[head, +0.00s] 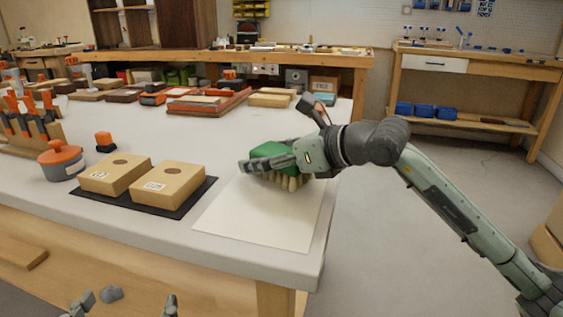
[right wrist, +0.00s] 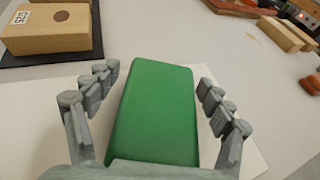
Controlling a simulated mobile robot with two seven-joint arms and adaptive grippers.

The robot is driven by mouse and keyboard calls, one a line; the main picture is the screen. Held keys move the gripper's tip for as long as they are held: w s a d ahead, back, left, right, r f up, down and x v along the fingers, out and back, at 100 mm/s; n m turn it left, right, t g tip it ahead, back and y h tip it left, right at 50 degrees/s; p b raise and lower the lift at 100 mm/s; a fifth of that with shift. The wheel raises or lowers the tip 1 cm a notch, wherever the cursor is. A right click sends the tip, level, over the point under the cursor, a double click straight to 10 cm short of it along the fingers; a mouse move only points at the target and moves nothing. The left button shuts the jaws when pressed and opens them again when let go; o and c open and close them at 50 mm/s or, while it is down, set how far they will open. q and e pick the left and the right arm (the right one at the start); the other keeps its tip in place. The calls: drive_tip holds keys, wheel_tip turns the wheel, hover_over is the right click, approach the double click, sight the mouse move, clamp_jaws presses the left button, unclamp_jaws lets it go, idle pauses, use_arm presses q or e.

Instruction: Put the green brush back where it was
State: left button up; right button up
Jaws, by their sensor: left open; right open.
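The green brush (head: 276,152), with pale bristles pointing down, is at the white sheet (head: 240,222) near the bench's right corner. My right gripper (head: 268,166) is at the brush with its fingers on either side of it. In the right wrist view the green back of the brush (right wrist: 155,112) lies between the open fingers (right wrist: 158,88), with a gap on each side. I cannot tell whether the bristles touch the sheet. My left gripper (head: 126,302) is open and empty at the bottom left, below the bench's front edge.
A grey pot with an orange lid (head: 61,158) and a small orange-topped item (head: 104,142) are farther left. Wooden blocks and a red tray (head: 208,106) lie behind. The bench middle is clear.

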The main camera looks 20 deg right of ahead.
drive_tip(key=shift+c, duration=0.6)
drive_tip(key=c, duration=1.3)
